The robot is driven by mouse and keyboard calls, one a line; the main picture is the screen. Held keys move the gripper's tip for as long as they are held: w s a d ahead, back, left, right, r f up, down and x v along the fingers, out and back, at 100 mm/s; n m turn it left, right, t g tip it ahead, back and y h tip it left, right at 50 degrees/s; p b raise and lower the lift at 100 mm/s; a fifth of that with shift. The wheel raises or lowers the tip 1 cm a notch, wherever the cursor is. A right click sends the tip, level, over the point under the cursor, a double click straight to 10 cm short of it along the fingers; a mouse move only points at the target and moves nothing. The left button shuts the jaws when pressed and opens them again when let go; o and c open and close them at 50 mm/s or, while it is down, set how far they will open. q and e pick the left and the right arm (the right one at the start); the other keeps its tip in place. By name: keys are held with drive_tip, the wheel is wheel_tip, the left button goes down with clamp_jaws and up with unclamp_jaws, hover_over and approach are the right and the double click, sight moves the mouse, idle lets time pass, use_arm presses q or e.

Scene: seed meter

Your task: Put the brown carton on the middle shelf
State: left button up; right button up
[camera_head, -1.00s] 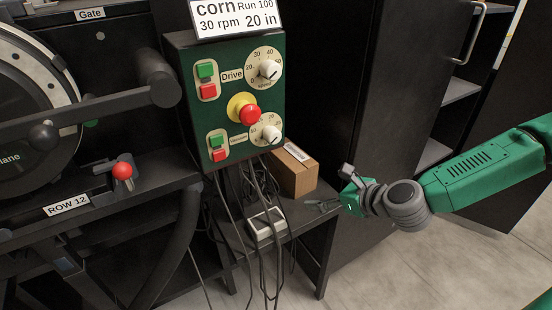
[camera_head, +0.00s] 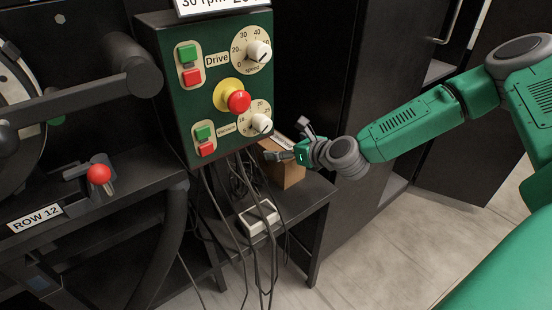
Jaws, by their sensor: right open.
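The brown carton (camera_head: 289,175) stands on the small dark table behind the control box, partly hidden by my right gripper and the box. My right gripper (camera_head: 283,143) is open, its fingers over the top of the carton and pointing left; whether they touch it I cannot tell. The shelf unit stands behind my right arm; a bit of one shelf (camera_head: 436,72) shows through its opening, and the rest is hidden by my arm and the dark door. My left gripper is not in view.
The green control box (camera_head: 212,95) with knobs and buttons stands close left of the gripper. Black cables (camera_head: 240,210) hang in front of the table (camera_head: 311,195). A white-topped device (camera_head: 258,217) sits on the table. Floor at the right is clear.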

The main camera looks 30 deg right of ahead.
sight(275, 143)
drive_tip(key=x, duration=0.4)
drive_tip(key=shift+s+a+b, duration=0.1)
drive_tip(key=shift+a+b, duration=0.1)
drive_tip(key=shift+b, duration=0.15)
drive_tip(key=shift+w+d+f, duration=0.1)
drive_tip(key=shift+w+d, duration=0.15)
drive_tip(key=shift+a, duration=0.1)
drive_tip(key=c, duration=1.6)
drive_tip(key=shift+a, duration=0.1)
drive_tip(key=shift+c, duration=0.2)
